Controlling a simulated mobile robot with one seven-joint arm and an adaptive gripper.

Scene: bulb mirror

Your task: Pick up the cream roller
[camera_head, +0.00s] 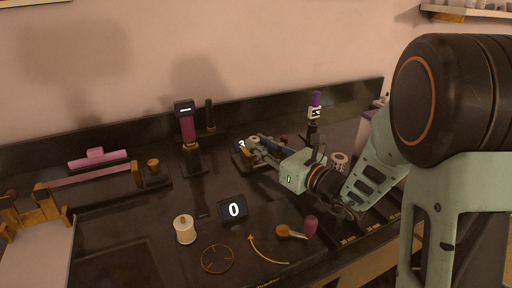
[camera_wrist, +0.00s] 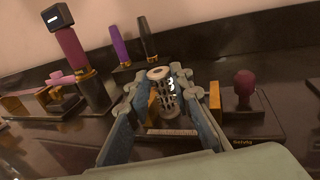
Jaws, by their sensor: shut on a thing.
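The cream roller (camera_wrist: 158,73) stands between my fingers in the wrist view, with a pale round end and a slotted, darker body. Its pale end also shows at my fingertips in the head view (camera_head: 253,139). My gripper (camera_wrist: 160,84) is shut on it, one finger at each side. In the head view my gripper (camera_head: 257,146) reaches left from the arm, over a small dark stand near the back of the bench. The fingers hide part of the roller. I cannot tell whether its lower end touches the stand.
A display reading 0 (camera_head: 233,209) and a cream spool (camera_head: 185,230) stand in front. A maroon post (camera_head: 188,130) is left of my gripper, and a purple-topped post (camera_head: 315,105) is right. A crank with a maroon knob (camera_head: 310,227) is at front right.

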